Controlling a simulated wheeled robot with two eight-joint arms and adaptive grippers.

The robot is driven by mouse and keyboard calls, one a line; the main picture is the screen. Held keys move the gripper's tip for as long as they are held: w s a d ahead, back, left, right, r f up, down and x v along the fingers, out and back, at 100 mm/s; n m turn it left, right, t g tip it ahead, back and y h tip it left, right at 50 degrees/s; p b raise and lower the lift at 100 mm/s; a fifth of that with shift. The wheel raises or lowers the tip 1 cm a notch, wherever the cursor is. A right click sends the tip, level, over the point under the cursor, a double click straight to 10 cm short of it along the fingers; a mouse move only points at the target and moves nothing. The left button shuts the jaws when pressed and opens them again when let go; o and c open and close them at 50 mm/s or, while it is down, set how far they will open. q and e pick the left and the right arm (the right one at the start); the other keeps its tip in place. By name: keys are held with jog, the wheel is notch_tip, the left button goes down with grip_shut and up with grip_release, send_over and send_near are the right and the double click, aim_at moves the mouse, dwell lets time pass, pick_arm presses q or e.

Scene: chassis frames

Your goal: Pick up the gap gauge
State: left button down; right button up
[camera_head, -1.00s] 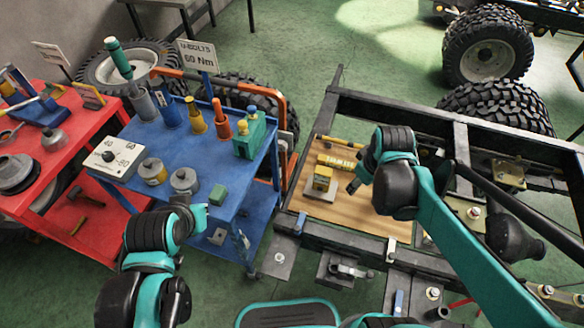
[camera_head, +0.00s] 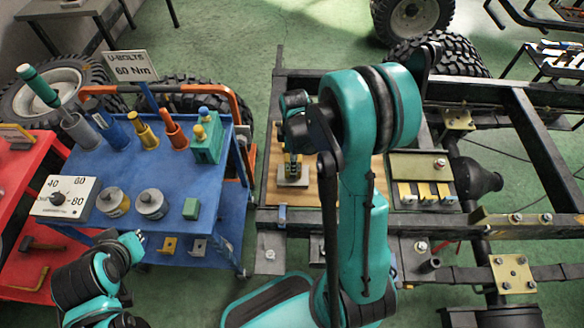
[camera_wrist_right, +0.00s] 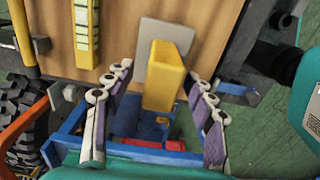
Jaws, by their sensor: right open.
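A yellow upright block on a flat grey plate, which looks like the gap gauge, stands on the wooden board (camera_head: 270,196). In the right wrist view the yellow block (camera_wrist_right: 165,80) is between my right gripper's spread fingers, with the grey plate (camera_wrist_right: 150,40) behind it. My right gripper (camera_head: 293,168) is open over the block, and I see no clear finger contact. In the head view the gripper and arm hide most of the block; the grey plate (camera_head: 292,181) shows below. My left gripper (camera_head: 138,240) is by the blue trolley's front edge; its fingers are too small to judge.
A yellow marked bar (camera_wrist_right: 87,35) lies on the board left of the block. Dark chassis rails (camera_head: 480,215) surround the board. The blue trolley (camera_head: 165,180) at left carries cups, tins, a dial box (camera_head: 64,197) and a green block (camera_head: 191,208).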

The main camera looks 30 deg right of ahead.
notch_tip(320, 180, down, 3)
jog(key=shift+a+f+b, duration=0.15)
jog(key=shift+b, duration=0.35)
